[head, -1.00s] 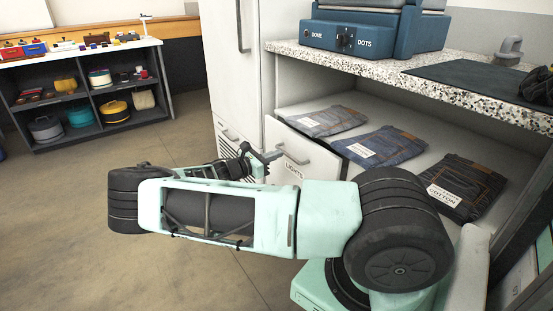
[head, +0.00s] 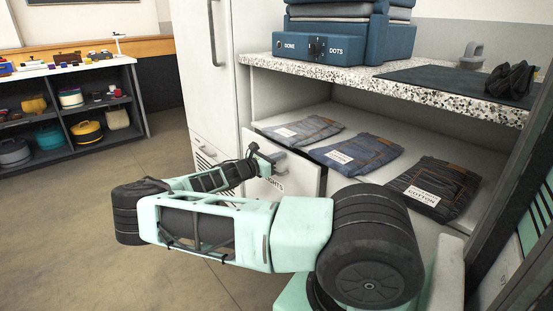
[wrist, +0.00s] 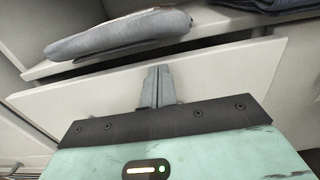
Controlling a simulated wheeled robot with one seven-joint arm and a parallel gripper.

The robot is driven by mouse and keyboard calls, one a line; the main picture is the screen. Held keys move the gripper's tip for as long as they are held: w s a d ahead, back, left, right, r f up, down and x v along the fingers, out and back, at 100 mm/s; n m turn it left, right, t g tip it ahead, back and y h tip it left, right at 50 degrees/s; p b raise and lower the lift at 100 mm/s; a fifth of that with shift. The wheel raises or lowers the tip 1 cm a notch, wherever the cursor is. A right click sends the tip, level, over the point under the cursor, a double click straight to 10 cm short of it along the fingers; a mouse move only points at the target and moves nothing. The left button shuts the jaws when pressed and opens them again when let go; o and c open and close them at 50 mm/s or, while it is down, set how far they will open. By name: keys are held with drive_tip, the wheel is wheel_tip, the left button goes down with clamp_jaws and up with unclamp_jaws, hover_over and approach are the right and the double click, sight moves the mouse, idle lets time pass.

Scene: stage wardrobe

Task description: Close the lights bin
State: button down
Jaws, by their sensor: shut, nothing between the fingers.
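The lights bin (head: 304,174) is a white front panel marked LIGHTS, below the shelf with folded jeans. Its front stands out from the shelf edge, and a dark gap shows above its top edge in the wrist view (wrist: 225,71). My gripper (head: 263,157) is at the left part of the bin front, by its grey handle, partly hiding it. In the wrist view my gripper's fingers (wrist: 157,72) are together and empty, pointing at the panel near its top edge. I cannot tell if they touch it.
Folded jeans (head: 357,151) lie on the shelf above the bin. A speckled counter (head: 420,92) with a blue machine (head: 340,48) is over them. A tall white cabinet (head: 205,90) stands left of the bin. Floor at left is clear.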

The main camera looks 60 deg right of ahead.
sight(288, 152)
drive_tip(key=shift+p+x, duration=0.65)
drive_tip(key=shift+x, duration=1.7)
drive_tip(key=shift+r, duration=0.1)
